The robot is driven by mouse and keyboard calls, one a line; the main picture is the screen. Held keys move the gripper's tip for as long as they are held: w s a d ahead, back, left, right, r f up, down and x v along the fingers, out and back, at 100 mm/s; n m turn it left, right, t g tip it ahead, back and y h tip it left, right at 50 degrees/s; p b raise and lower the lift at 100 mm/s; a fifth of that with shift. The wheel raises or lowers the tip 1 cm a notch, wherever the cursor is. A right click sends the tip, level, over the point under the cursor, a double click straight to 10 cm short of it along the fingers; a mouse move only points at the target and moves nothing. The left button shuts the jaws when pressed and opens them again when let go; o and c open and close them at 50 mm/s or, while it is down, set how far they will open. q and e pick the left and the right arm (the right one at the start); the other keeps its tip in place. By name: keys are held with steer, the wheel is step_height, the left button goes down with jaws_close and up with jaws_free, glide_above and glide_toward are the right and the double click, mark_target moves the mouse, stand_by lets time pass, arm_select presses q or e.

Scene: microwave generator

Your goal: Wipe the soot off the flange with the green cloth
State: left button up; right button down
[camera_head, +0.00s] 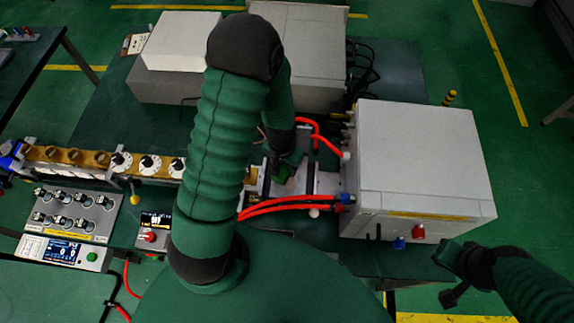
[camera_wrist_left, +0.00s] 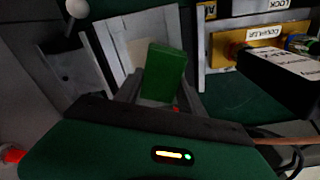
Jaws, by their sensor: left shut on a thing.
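My left gripper (camera_head: 284,174) is shut on the green cloth (camera_wrist_left: 165,72), a small folded block between the fingertips in the left wrist view. In the head view the cloth (camera_head: 281,173) shows small beside pale upright metal plates (camera_head: 307,178), left of the large grey box. The left wrist view shows a pale plate edge (camera_wrist_left: 201,50) right of the cloth and a light panel behind it. I cannot tell which plate is the flange, whether the cloth touches it, or where soot lies. My right gripper (camera_head: 452,276) is at the lower right, away from the plates; its jaw opening is unclear.
A large grey box (camera_head: 415,160) stands right of the work area, with red hoses (camera_head: 285,205) running to it. A brass rail with several knobs (camera_head: 90,158) extends left. A control panel (camera_head: 75,213) is at the lower left. Grey cabinets (camera_head: 305,55) stand behind.

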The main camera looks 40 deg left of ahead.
mark_target(297, 176)
arm_select(q)
steer(key=shift+w+d, duration=0.15)
steer(key=shift+d, duration=0.45)
steer(key=shift+w+d, duration=0.85)
steer(key=shift+d, duration=0.25)
steer(key=shift+s+d+r+p, duration=0.1)
steer(key=shift+s+d+p, duration=0.25)
steer(key=shift+d+p, duration=0.1)
steer(key=shift+s+a, duration=0.35)
steer(key=shift+a, duration=0.05)
steer(key=shift+s+a, duration=0.4)
steer(key=shift+a, duration=0.3)
steer(key=shift+s+a, duration=0.4)
steer(key=shift+a, duration=0.25)
steer(key=shift+w+d, duration=0.5)
steer(key=shift+d, duration=0.2)
steer(key=shift+w+d+f, duration=0.2)
steer(key=shift+w+d, duration=0.1)
steer(key=shift+d, duration=0.6)
arm_select(e)
steer(key=shift+s+a+r, duration=0.2)
steer(key=shift+a+r, duration=0.2)
steer(key=shift+r, duration=0.3)
arm_select(q)
steer(key=shift+w+d, duration=0.1)
arm_select(e)
steer(key=shift+d, duration=0.1)
